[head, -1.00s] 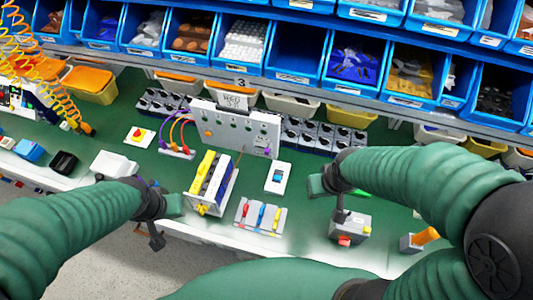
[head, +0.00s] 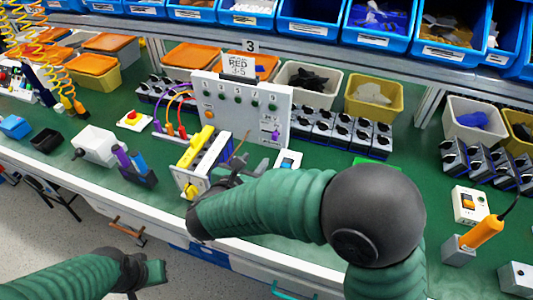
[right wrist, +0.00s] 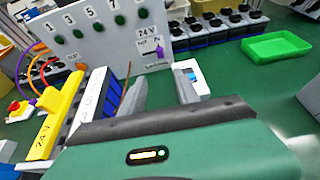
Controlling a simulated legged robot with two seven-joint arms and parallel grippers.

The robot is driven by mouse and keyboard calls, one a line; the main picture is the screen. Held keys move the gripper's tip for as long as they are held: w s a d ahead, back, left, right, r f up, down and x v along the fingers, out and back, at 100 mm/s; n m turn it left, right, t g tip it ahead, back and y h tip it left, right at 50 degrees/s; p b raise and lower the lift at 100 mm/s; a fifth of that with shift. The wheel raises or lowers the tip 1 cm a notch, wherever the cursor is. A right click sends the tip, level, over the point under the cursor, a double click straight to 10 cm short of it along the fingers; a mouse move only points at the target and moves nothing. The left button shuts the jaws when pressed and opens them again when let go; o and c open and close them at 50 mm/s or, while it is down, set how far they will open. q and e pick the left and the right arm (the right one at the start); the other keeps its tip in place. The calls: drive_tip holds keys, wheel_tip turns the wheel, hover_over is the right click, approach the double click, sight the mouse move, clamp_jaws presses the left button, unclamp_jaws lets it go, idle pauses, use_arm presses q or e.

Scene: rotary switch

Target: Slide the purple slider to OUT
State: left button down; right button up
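The purple slider (head: 275,134) sits at the right end of the upright grey panel (head: 225,90). In the right wrist view the slider (right wrist: 160,53) shows in the panel's lower right, under a 24 V label. The small marking beside it is too small to read. My right gripper (head: 240,165) is in front of the panel, left of and below the slider, partly hidden by its arm. In the right wrist view my right gripper (right wrist: 140,85) has fingers apart, short of the slider. My left gripper (head: 150,273) is low, off the bench's front edge; its opening is unclear.
A module with a yellow bar (head: 197,147) stands left of my right gripper. A white and blue switch (head: 288,161) stands to its right. Coloured cables (head: 178,108) curve at the panel's left. Black-knobbed modules (head: 345,130) line the right.

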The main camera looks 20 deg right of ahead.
sight(274, 138)
drive_tip(key=b+x, duration=0.1)
drive_tip(key=x, duration=1.5)
drive_tip(key=shift+w+d, duration=0.1)
drive_tip(key=shift+d, duration=0.15)
clamp_jaws()
idle(0.4)
